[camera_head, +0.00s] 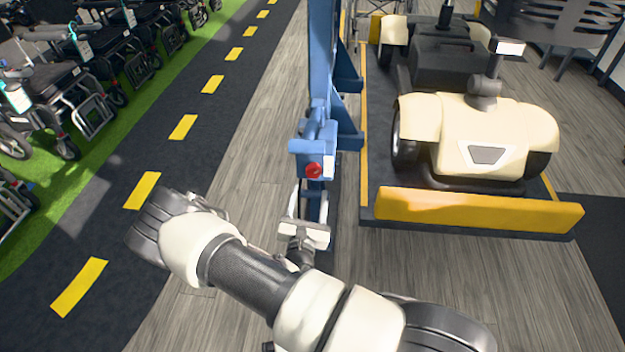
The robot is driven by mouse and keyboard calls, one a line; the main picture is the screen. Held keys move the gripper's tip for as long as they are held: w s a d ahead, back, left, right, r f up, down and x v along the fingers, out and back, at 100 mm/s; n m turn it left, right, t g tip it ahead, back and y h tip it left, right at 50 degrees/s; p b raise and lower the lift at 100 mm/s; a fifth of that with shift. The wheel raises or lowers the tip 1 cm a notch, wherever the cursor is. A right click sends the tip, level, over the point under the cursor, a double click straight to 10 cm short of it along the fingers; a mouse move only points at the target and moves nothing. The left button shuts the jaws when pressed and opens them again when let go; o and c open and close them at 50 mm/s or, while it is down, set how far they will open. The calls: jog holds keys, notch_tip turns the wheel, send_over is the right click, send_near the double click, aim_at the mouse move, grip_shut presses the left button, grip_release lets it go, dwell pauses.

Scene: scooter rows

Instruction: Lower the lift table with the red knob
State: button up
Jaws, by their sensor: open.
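The red knob (313,170) is a small round button on the front of a blue control box. The box is on a blue lift column (322,60). The lift table (372,190) is a dark platform right of the column, with yellow side edges and a yellow front flap (480,213). A cream and black scooter (480,130) stands on it. My gripper (311,198) is open and empty, its fingers pointing toward the box just below the knob in the picture. I cannot tell whether a finger touches the box. How high the platform is above the floor is hard to tell.
Several folded wheelchairs and scooters (75,85) stand on green carpet at the left. A dark lane with yellow dashes (183,127) runs beside them. Grey seating (560,30) is at the back right. The wooden floor (245,160) left of the column is clear.

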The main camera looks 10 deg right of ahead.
aim_at(313, 173)
jog(key=b+x, duration=0.1)
jog(key=x, duration=0.6)
jog(key=shift+w, duration=0.25)
jog(key=c, duration=1)
jog(key=shift+c, duration=0.2)
